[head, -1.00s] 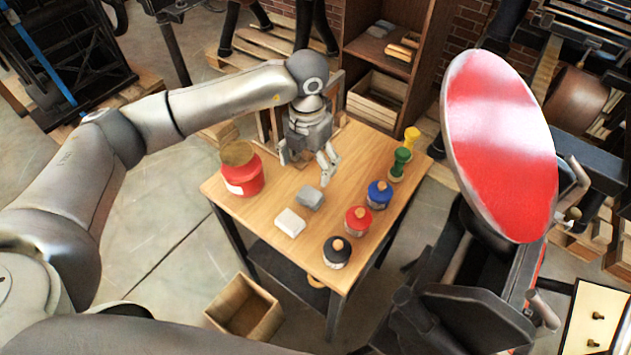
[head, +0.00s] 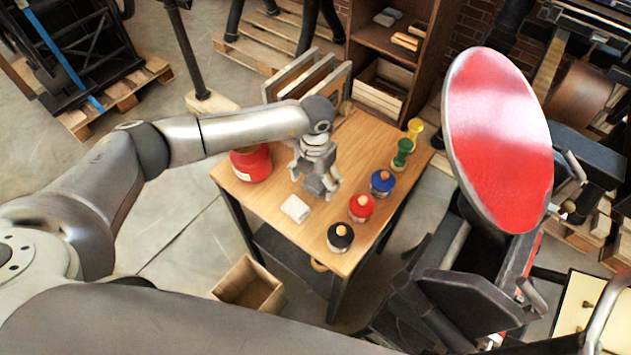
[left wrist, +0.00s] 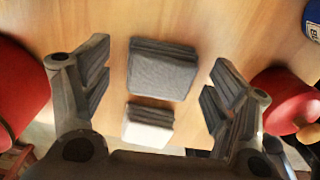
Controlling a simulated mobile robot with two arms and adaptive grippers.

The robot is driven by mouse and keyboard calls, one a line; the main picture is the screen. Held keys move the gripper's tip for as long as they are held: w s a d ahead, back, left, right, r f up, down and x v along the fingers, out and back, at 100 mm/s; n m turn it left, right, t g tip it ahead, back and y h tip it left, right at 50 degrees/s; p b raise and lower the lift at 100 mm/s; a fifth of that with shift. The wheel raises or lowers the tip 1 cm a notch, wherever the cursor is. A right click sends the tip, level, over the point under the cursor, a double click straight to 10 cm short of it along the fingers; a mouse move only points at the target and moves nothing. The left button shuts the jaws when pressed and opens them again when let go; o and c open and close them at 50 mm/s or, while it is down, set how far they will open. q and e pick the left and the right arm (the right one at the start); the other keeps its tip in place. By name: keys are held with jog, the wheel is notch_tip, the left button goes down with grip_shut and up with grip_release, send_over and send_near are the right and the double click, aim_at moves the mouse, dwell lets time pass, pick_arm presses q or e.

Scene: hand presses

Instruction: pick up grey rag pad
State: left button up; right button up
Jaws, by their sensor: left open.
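The grey rag pad (left wrist: 162,69) lies flat on the wooden table in the left wrist view, between my open fingers and beyond the white pad. My left gripper (head: 314,189) is open and empty, pointing down above the grey pad. In the left wrist view its two fingers (left wrist: 155,90) stand apart on either side of the pad. My right gripper is not in view.
The table (head: 290,237) also holds a red can (head: 251,164) at the left and black (head: 340,238), red (head: 361,208) and blue (head: 382,183) jars along the right. A wooden box (head: 249,285) sits on the floor. A press with a red disc (head: 498,140) stands right.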

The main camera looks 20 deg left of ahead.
aim_at(316, 180)
pick_arm(q)
jog(key=c, duration=1)
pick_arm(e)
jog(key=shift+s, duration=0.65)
pick_arm(q)
jog(key=shift+r, duration=0.45)
notch_tip(316, 180, up, 2)
jog(key=shift+r+b, duration=0.2)
jog(key=shift+b, duration=0.1)
jog(key=shift+s+d+r+b, duration=0.75)
jog(key=shift+s+d+r, duration=0.6)
jog(key=shift+d+r, duration=0.45)
jog(key=shift+s+d+r+b, duration=0.7)
jog(key=shift+s+d+r, duration=0.7)
jog(key=shift+d, duration=0.65)
jog(key=shift+s+d+r+b, duration=0.75)
jog(key=shift+s+d+r, duration=0.55)
jog(key=shift+d+r, duration=0.55)
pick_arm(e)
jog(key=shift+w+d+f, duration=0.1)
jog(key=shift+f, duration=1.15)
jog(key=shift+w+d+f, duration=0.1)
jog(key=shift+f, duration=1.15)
